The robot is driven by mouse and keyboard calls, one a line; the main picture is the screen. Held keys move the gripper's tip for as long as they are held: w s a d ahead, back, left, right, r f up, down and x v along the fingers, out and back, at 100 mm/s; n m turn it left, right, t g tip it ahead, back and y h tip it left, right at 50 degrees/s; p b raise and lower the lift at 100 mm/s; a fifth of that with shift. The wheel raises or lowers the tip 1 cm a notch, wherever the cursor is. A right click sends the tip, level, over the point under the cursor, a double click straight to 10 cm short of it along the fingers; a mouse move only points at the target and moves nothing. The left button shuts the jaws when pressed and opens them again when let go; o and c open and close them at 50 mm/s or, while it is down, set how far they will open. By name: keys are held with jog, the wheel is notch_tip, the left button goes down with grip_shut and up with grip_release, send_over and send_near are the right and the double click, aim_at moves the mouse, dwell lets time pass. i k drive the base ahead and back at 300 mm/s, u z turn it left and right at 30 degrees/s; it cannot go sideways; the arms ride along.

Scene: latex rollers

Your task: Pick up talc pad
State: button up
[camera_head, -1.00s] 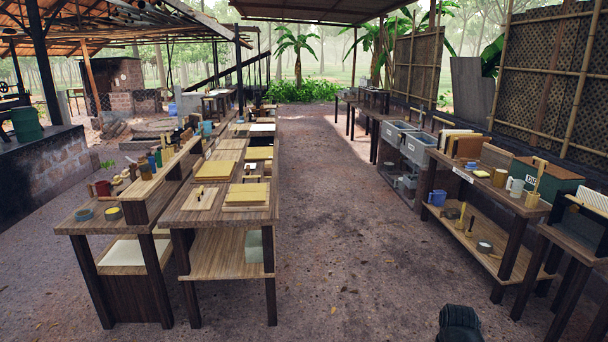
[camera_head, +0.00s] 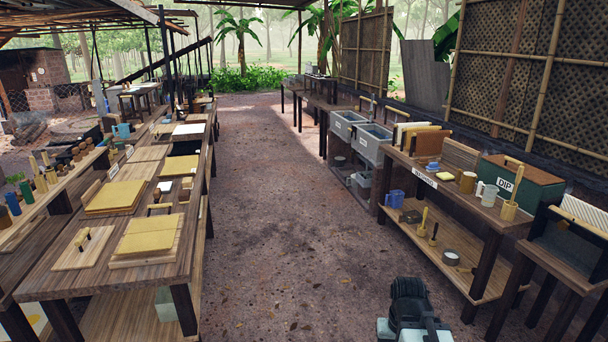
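I cannot tell for sure which thing is the talc pad. On the left bench, a pale board with a dark-handled piece (camera_head: 84,248) lies beside a stack of yellow sheets (camera_head: 148,237). A second yellow stack (camera_head: 114,197) lies behind them. Part of my own arm (camera_head: 408,298), dark and rounded with pale parts below, shows at the bottom right, over the floor and apart from both benches. No gripper fingers can be made out.
The left bench (camera_head: 60,284) runs away from me, with bottles and pots on a shelf at its left. On the right stand a bench with a green DIP tank (camera_head: 520,184), a jug (camera_head: 487,193), racks and grey sinks (camera_head: 370,141). The dirt aisle (camera_head: 285,220) between is clear.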

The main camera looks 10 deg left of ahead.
aim_at(187, 181)
jog(key=i, duration=5.95)
jog(key=u, duration=4.35)
jog(key=i, duration=1.35)
jog(key=z, duration=0.05)
